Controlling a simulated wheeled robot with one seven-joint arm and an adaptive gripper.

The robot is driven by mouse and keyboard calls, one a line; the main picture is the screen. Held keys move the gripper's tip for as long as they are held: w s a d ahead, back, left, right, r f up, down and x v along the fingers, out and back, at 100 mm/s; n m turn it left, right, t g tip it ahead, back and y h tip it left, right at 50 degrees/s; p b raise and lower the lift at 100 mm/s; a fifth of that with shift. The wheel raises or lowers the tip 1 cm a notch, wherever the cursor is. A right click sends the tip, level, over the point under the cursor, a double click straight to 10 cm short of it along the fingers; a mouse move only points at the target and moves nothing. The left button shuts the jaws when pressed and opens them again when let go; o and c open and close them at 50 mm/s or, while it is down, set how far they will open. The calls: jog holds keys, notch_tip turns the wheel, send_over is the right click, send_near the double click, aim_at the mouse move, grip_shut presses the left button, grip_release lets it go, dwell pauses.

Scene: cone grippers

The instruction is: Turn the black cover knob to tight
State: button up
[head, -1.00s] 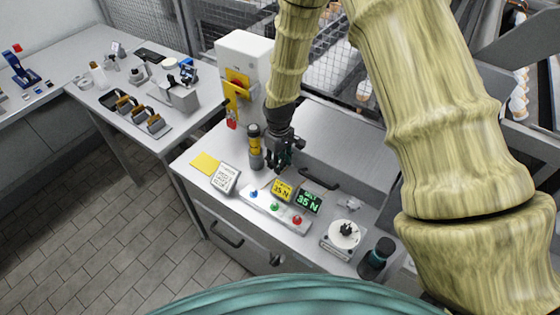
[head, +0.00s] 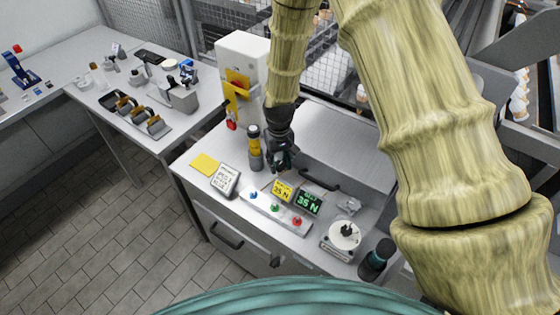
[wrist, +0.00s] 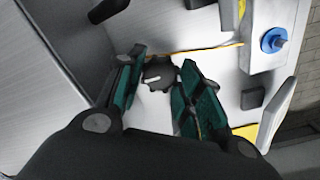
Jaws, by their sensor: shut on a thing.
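The black cover knob (wrist: 158,74) shows in the wrist view as a dark round piece with a pale mark on a light grey surface. My gripper (wrist: 160,80) has its teal-padded fingers on either side of the knob and is shut on it. In the head view my gripper (head: 281,165) points down at the bench, behind the button panel. The knob is hidden behind the gripper there. I cannot read any tight mark.
A black handle (head: 320,179) is to the right.

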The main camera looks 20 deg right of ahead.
aim_at(279, 164)
jog(key=shift+w+r, duration=0.25)
jog(key=shift+w, duration=0.1)
jog(key=o, duration=1)
jog(key=shift+o, duration=0.2)
jog(key=shift+s+f, duration=0.15)
jog(key=shift+s, duration=0.1)
notch_tip(279, 164, up, 12)
